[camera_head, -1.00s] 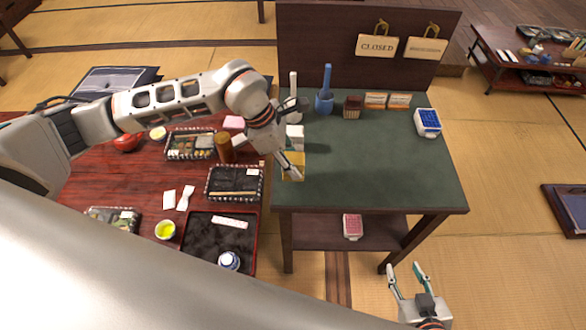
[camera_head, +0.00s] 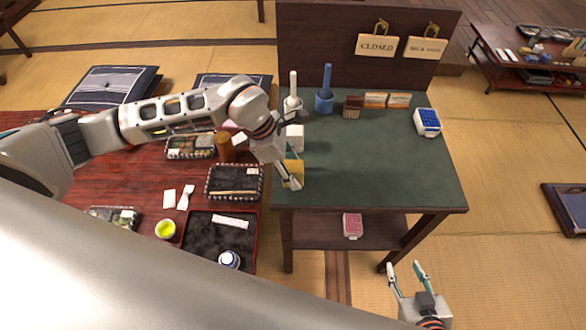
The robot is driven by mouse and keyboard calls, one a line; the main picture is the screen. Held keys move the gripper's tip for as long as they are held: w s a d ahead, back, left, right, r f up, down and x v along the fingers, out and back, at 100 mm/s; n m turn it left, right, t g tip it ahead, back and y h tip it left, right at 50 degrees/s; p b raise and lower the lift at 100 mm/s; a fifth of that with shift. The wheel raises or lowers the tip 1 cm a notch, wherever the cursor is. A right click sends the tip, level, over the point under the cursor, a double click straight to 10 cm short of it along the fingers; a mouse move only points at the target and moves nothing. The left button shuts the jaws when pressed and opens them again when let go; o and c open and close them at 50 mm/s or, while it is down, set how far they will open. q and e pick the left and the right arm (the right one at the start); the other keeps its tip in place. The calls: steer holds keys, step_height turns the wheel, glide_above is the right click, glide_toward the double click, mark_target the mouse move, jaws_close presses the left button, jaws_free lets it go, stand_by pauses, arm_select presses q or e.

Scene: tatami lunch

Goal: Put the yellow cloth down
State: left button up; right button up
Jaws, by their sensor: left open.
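The yellow cloth (camera_head: 294,169) lies at the left edge of the green-topped counter (camera_head: 365,170), partly hidden behind my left gripper. My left gripper (camera_head: 294,182) is open, its fingers pointing down right at the cloth; whether they touch it I cannot tell. My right gripper (camera_head: 407,272) is open and empty, low at the right, in front of the counter and apart from it.
A white block (camera_head: 294,138) stands just behind the cloth. The red table (camera_head: 140,187) with trays adjoins at left. The counter's middle is clear.

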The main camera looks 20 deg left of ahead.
arm_select(q)
steer(key=v, duration=0.4)
steer(key=a+b+v, duration=0.1)
steer(key=v, duration=0.1)
steer(key=shift+w+a+r, duration=0.2)
steer(key=shift+w, duration=0.05)
steer(key=shift+a+r, duration=0.15)
steer(key=shift+r, duration=0.25)
steer(key=shift+s, duration=0.1)
